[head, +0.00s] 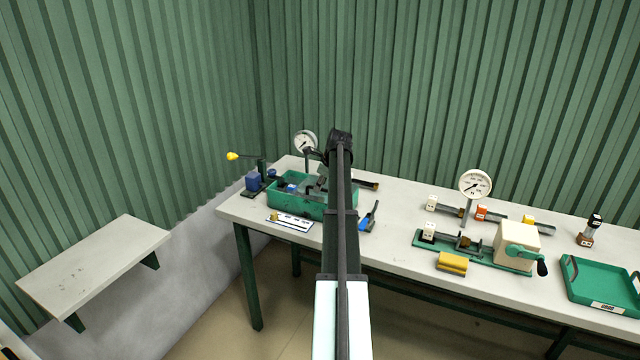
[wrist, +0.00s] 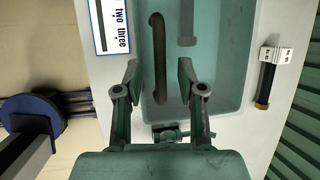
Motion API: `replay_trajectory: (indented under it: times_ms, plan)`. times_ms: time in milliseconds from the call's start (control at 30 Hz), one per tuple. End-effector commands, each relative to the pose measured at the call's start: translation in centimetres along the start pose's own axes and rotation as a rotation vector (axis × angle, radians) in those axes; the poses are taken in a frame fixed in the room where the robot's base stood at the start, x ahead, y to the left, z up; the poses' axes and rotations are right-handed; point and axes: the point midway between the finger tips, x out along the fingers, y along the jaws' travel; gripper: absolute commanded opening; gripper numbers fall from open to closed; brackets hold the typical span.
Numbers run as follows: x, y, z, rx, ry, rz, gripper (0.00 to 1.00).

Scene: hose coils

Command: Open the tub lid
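The green tub (head: 290,203) stands near the left end of the bench, partly hidden behind my arm. In the wrist view the tub (wrist: 238,92) lies under my gripper, and its top looks covered by a see-through teal lid (wrist: 215,75). A dark bar with bent ends (wrist: 158,45), which looks like a handle, runs lengthwise there. My gripper (wrist: 157,67) is open, with one finger on each side of the bar and gaps showing on both sides. I cannot tell its height above the bar. A small latch-like part (wrist: 168,134) shows at the tub's near edge.
A printed card (head: 290,222) lies in front of the tub. Right are a blue-handled tool (head: 368,219), another gauge (head: 476,185), a crank fixture (head: 518,244) and a green tray (head: 604,284).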

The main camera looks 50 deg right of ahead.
Motion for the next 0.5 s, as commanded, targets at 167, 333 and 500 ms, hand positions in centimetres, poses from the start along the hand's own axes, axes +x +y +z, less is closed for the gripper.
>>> replay_trajectory:
  times_ms: [167, 333, 500]
  plan:
    - [1.09, 0.02, -0.02, 0.000, 0.001, 0.001, 0.39]
    - [1.27, 0.02, -0.04, 0.000, 0.000, 0.000, 0.39]
    - [1.25, 0.02, -0.04, 0.000, 0.000, 0.000, 0.25]
